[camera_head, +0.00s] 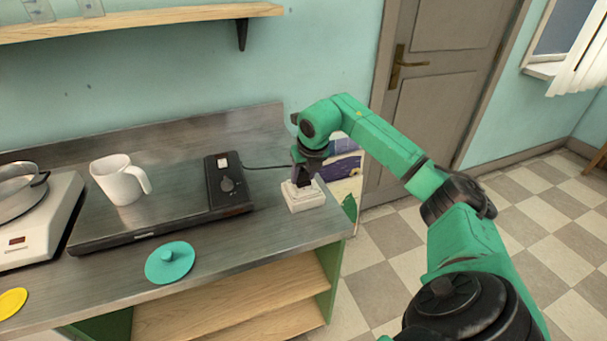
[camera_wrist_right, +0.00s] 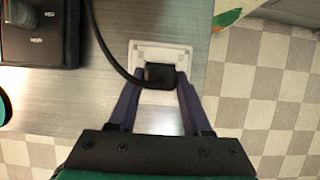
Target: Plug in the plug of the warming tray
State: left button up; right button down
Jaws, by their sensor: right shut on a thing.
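The warming tray (camera_head: 160,215) is a dark flat slab on the metal counter, with a black control panel (camera_head: 229,185) carrying a knob and a pale switch at its right end. Its black cord runs right toward a white socket block (camera_head: 304,196) near the counter's right end. In the right wrist view the black plug (camera_wrist_right: 160,76) is between the fingers of my right gripper (camera_wrist_right: 158,92), over the white socket block (camera_wrist_right: 146,54). My right gripper is shut on the plug. Whether the prongs are seated in the socket is hidden. My left gripper is not in view.
A white mug (camera_head: 120,180) stands on the tray. A teal lid (camera_head: 170,262) and a yellow disc (camera_head: 12,302) lie at the front edge. A pot (camera_head: 18,190) sits on a white appliance (camera_head: 40,222) at left. The counter ends just right of the socket.

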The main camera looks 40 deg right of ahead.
jog(key=shift+f+b, duration=0.45)
jog(key=shift+f, duration=0.2)
jog(key=shift+c, duration=1.3)
grip_release()
jog(key=shift+r, duration=0.1)
jog(key=v, duration=1.4)
jog(key=shift+r, duration=0.2)
jog(key=shift+s+a, duration=0.1)
jog(key=shift+s, duration=0.05)
